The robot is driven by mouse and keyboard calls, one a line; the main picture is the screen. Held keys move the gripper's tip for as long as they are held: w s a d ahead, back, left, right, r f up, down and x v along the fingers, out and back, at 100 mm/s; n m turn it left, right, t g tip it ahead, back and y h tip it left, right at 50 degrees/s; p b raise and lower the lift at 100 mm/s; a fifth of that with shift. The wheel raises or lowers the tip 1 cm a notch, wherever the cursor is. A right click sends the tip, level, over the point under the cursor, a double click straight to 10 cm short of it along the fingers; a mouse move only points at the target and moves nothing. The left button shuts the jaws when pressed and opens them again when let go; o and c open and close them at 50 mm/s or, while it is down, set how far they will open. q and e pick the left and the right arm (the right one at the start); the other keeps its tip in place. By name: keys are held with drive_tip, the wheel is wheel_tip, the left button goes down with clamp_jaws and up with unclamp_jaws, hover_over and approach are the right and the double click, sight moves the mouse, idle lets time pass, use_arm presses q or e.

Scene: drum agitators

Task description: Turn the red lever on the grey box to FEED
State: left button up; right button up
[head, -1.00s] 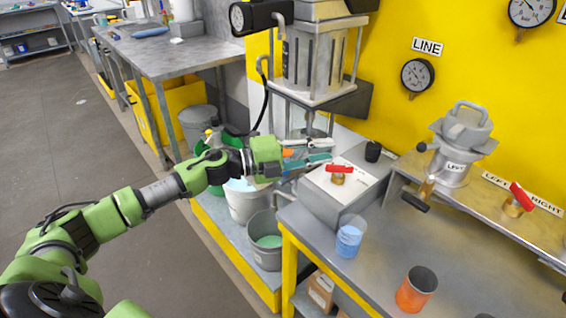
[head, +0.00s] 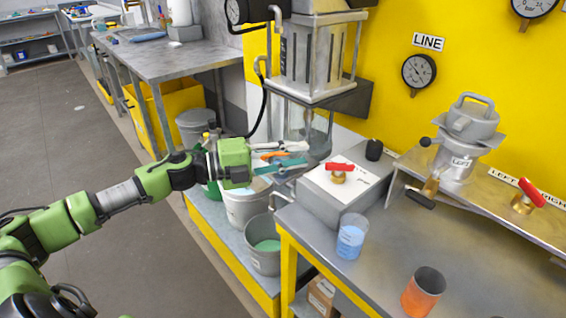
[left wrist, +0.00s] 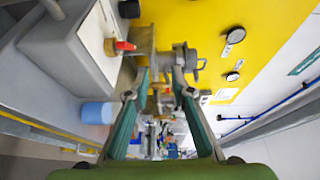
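The red lever (head: 340,167) sits on a brass fitting on top of the grey box (head: 322,205), over a white label plate whose writing is too small to read. The red lever also shows in the left wrist view (left wrist: 124,46), left of the fingers. My left gripper (head: 305,156) is left of the lever, apart from it, with its fingers pointing right. In the left wrist view my left gripper (left wrist: 158,94) has its fingers spread with nothing between them. My right gripper is not in view.
A blue cup (head: 351,240) and an orange cup (head: 422,294) stand on the bench in front of the box. Another red-handled valve (head: 527,196) sits on the shelf at right. Buckets (head: 264,250) stand below my left gripper. A black knob (head: 374,149) is behind the lever.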

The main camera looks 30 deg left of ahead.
use_arm(q)
drive_tip(key=b+v, duration=0.1)
drive_tip(key=v, duration=0.1)
drive_tip(key=shift+s+a, duration=0.2)
drive_tip(key=shift+s, duration=0.15)
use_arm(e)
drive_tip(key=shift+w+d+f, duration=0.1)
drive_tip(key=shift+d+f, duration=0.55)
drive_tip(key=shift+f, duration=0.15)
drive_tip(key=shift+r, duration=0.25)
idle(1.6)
